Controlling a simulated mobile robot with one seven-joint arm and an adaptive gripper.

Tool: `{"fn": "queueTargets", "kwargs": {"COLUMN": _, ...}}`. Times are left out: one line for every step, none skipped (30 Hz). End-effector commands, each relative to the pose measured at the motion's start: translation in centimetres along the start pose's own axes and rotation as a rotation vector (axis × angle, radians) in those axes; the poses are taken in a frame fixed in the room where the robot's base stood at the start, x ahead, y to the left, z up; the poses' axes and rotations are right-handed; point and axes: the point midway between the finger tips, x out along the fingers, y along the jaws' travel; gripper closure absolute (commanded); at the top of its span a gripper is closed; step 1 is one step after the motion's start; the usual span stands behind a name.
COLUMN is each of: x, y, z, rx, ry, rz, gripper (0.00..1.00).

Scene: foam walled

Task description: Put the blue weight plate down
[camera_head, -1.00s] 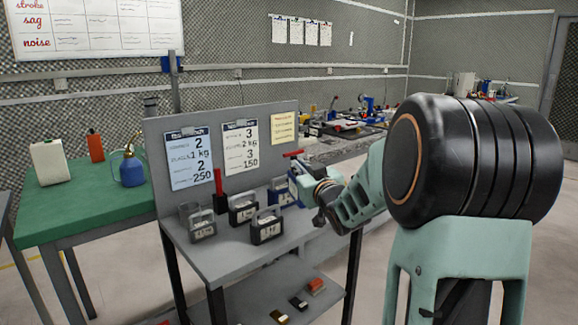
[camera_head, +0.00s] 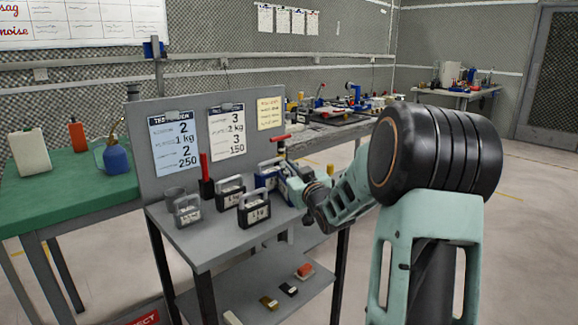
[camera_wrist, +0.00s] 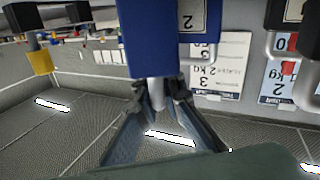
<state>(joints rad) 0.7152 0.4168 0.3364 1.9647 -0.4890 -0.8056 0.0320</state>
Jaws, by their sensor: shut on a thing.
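My gripper (camera_wrist: 158,92) is shut on the pale handle of a blue weight plate (camera_wrist: 150,35), which fills the upper middle of the wrist view. In the head view my gripper (camera_head: 294,174) is at the right end of the grey bench, and the held plate (camera_head: 287,190) is partly hidden by it. Another blue face with a "2" label (camera_wrist: 199,18) shows just behind in the wrist view. In the head view a blue plate with a handle (camera_head: 265,179) stands on the bench beside the held one. I cannot tell whether the held plate touches the bench.
Black plates (camera_head: 254,210) and a grey one (camera_head: 187,211) stand left on the bench top (camera_head: 215,238). A red-handled tool (camera_head: 206,180) stands among them. A backboard with cards (camera_head: 226,133) rises behind. The bench's front strip is clear. Small blocks (camera_head: 289,290) lie on the lower shelf.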

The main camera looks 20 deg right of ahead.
Motion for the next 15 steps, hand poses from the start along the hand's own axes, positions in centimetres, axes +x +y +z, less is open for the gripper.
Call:
{"fn": "queueTargets", "kwargs": {"x": 0.1, "y": 0.1, "z": -0.9, "rx": -0.004, "ry": 0.016, "rz": 0.002, "gripper": 1.00}}
{"fn": "queueTargets", "kwargs": {"x": 0.1, "y": 0.1, "z": -0.8, "rx": -0.004, "ry": 0.016, "rz": 0.002, "gripper": 1.00}}
{"fn": "queueTargets", "kwargs": {"x": 0.0, "y": 0.0, "z": 0.2, "rx": 0.001, "ry": -0.005, "rz": -0.001, "gripper": 0.90}}
{"fn": "queueTargets", "kwargs": {"x": 0.0, "y": 0.0, "z": 0.2, "rx": 0.001, "ry": -0.005, "rz": -0.001, "gripper": 0.87}}
{"fn": "queueTargets", "kwargs": {"x": -0.1, "y": 0.0, "z": 0.2, "rx": 0.001, "ry": -0.005, "rz": -0.001, "gripper": 0.83}}
{"fn": "queueTargets", "kwargs": {"x": 0.0, "y": 0.0, "z": 0.2, "rx": 0.001, "ry": -0.005, "rz": -0.001, "gripper": 0.79}}
{"fn": "queueTargets", "kwargs": {"x": 0.0, "y": 0.0, "z": 0.2, "rx": 0.001, "ry": -0.004, "rz": -0.001, "gripper": 0.76}}
{"fn": "queueTargets", "kwargs": {"x": 0.0, "y": 0.0, "z": 0.2, "rx": 0.000, "ry": -0.004, "rz": -0.001, "gripper": 0.74}}
{"fn": "queueTargets", "kwargs": {"x": 0.0, "y": 0.0, "z": 0.2, "rx": 0.000, "ry": -0.004, "rz": 0.000, "gripper": 0.74}}
{"fn": "queueTargets", "kwargs": {"x": 0.0, "y": 0.0, "z": 0.1, "rx": 0.000, "ry": -0.004, "rz": 0.000, "gripper": 0.74}}
{"fn": "queueTargets", "kwargs": {"x": 0.0, "y": 0.0, "z": 0.1, "rx": 0.000, "ry": -0.004, "rz": 0.000, "gripper": 0.74}}
{"fn": "queueTargets", "kwargs": {"x": 0.0, "y": 0.0, "z": 0.1, "rx": 0.000, "ry": -0.004, "rz": 0.000, "gripper": 0.74}}
{"fn": "queueTargets", "kwargs": {"x": 0.0, "y": 0.0, "z": 0.1, "rx": 0.000, "ry": -0.004, "rz": 0.000, "gripper": 0.74}}
{"fn": "queueTargets", "kwargs": {"x": 0.0, "y": 0.0, "z": 0.1, "rx": 0.000, "ry": -0.003, "rz": 0.000, "gripper": 0.74}}
{"fn": "queueTargets", "kwargs": {"x": -0.1, "y": 0.0, "z": 0.1, "rx": 0.000, "ry": -0.003, "rz": 0.000, "gripper": 0.74}}
